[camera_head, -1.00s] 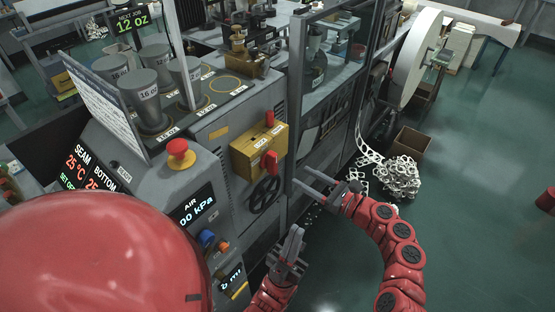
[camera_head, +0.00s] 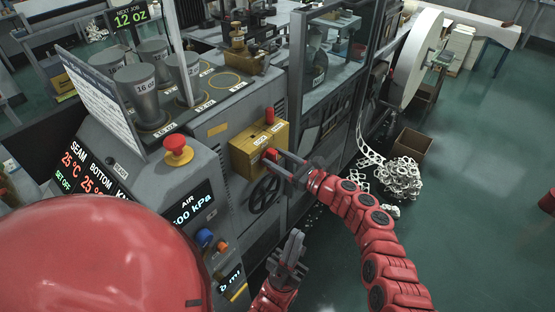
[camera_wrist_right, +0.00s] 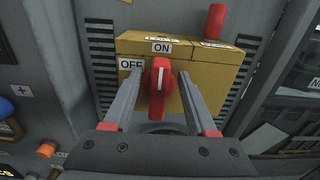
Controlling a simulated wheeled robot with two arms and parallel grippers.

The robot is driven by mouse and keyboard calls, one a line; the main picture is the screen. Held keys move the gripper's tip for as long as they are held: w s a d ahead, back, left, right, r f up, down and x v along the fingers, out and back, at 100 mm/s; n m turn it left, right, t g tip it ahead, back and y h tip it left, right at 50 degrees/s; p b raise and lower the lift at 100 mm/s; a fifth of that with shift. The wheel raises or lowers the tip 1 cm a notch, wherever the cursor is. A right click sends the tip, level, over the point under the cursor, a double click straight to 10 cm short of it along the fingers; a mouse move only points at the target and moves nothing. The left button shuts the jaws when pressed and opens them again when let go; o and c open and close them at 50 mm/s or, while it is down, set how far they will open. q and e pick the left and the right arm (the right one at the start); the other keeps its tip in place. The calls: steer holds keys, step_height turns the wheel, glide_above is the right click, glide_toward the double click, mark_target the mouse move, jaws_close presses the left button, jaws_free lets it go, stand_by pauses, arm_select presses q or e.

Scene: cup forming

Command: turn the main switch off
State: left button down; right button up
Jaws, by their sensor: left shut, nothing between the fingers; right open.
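The main switch is a red rotary handle (camera_wrist_right: 160,92) on a yellow box (camera_head: 248,158) on the machine's front. In the right wrist view the handle stands upright with its white line pointing to the ON label (camera_wrist_right: 161,48). The OFF label (camera_wrist_right: 131,64) is up and left of the handle. My right gripper (camera_wrist_right: 160,76) is open, with one finger on each side of the handle; a gap shows on both sides. In the head view my right gripper (camera_head: 273,162) reaches the box from the right. My left gripper (camera_head: 297,236) is shut and empty, lower down.
A second red part (camera_head: 270,115) stands on top of the yellow box. A black handwheel (camera_head: 264,194) sits below it. A red mushroom button (camera_head: 177,148) is on the panel to the left. A scrap pile (camera_head: 399,180) lies on the floor at right.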

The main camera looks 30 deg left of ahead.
mark_target(262, 165)
jaws_close()
stand_by(0.4)
steer(key=f+n+b, duration=0.1)
steer(key=n+b, duration=0.4)
steer(key=b, duration=0.1)
steer(key=s+n+b, duration=0.1)
steer(key=n+b, duration=0.5)
steer(key=s+f+n+b, duration=0.1)
steer(key=n+b, duration=0.4)
steer(key=b, duration=0.1)
steer(key=shift+s+f+n, duration=0.2)
steer(key=shift+f+n, duration=0.1)
steer(key=shift+f, duration=0.05)
steer(key=shift+n+b, duration=0.7)
steer(key=shift+b, duration=0.05)
jaws_free()
steer(key=shift+r, duration=0.1)
